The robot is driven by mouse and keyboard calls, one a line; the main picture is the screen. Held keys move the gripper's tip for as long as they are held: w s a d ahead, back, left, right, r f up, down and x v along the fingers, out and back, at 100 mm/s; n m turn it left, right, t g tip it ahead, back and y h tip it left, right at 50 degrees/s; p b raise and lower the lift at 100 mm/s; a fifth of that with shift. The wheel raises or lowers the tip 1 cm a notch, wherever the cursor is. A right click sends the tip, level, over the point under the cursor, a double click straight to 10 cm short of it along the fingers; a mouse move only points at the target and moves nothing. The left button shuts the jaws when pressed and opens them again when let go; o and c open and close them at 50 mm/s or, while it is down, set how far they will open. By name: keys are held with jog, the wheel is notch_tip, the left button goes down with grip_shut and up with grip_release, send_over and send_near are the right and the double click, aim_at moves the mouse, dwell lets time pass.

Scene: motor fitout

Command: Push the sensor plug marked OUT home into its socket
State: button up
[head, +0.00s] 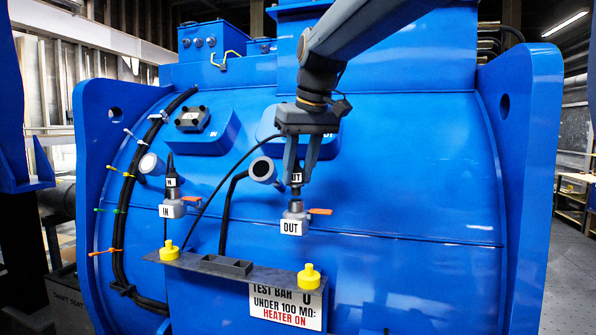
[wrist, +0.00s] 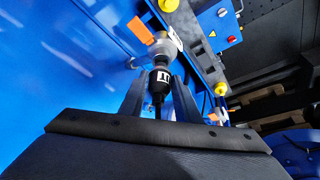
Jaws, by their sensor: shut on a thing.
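My gripper (head: 298,184) points down at the motor's front and is shut on the black OUT plug (head: 297,177). A white label shows on the plug, partly hidden by a finger. The grey OUT socket (head: 293,212), with a white OUT tag and an orange lever, is directly below the plug. In the wrist view the plug (wrist: 160,78) sits between my gripper's fingers (wrist: 158,92), in line with the grey socket (wrist: 163,48). The plug's lower end meets the socket's mouth; I cannot tell how deep it sits.
To the left, an IN plug (head: 172,181) stands at the IN socket (head: 172,208). Below, a grey shelf (head: 210,265) carries yellow-capped posts (head: 309,276). A round grey-ended stub (head: 262,169) and black cables (head: 226,205) are close left of my gripper. The blue face to the right is clear.

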aim_at(299, 179)
jog(key=shift+f+b, duration=0.9)
jog(key=shift+f, duration=0.7)
jog(key=o, duration=1.1)
jog(key=shift+b+v, duration=1.05)
jog(key=shift+v, duration=2.85)
